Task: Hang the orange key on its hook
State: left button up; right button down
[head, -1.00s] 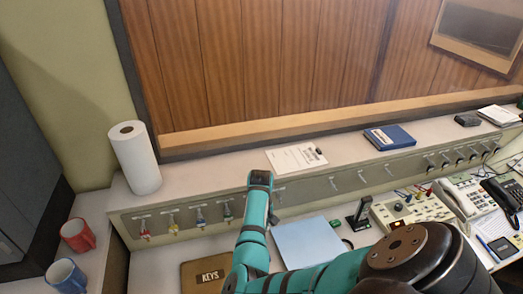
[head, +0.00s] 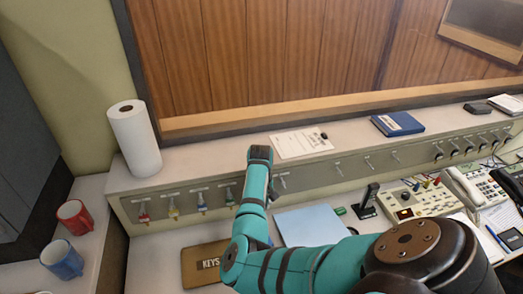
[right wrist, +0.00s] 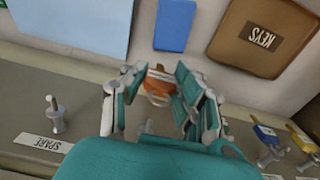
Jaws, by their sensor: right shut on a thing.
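My right gripper (right wrist: 165,88) is shut on the orange key (right wrist: 157,76) in the right wrist view. The key's lower part is partly hidden by the fingers. In the head view my teal right wrist (head: 258,178) stands in front of the hook panel (head: 325,173), just right of the hanging keys, and it hides the key. A bare hook (right wrist: 55,115) above a SPARE label (right wrist: 43,142) shows at the left of the wrist view. Whatever hook lies directly beyond the fingers is mostly hidden, so I cannot tell whether the key touches it. My left gripper is not in view.
Several coloured keys hang left of my wrist, including a red one (head: 143,212) and a blue one (head: 202,202). Bare hooks (head: 367,162) continue to the right. Below lie a brown KEYS case (head: 200,272) and a light blue folder (head: 318,226). A paper roll (head: 135,142) stands on the ledge.

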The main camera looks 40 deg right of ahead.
jog(key=shift+w+d+f+b, duration=0.2)
jog(key=shift+w+b, duration=0.1)
jog(key=shift+b, duration=0.1)
jog(key=shift+r, duration=0.1)
jog(key=shift+w+d+r+p, duration=0.1)
jog(key=shift+w+r+p, duration=0.1)
jog(key=shift+p, duration=0.25)
jog(key=shift+f+p, duration=0.1)
jog(key=shift+p, duration=0.3)
jog(key=shift+w+d+b, duration=0.3)
jog(key=shift+w+d, duration=0.05)
jog(key=shift+w, duration=0.25)
dwell(0.5)
jog(key=shift+w+d, duration=0.4)
jog(key=shift+w, duration=0.4)
dwell(1.1)
jog(key=shift+f, duration=0.2)
dwell(0.4)
jog(key=c, duration=0.9)
grip_release()
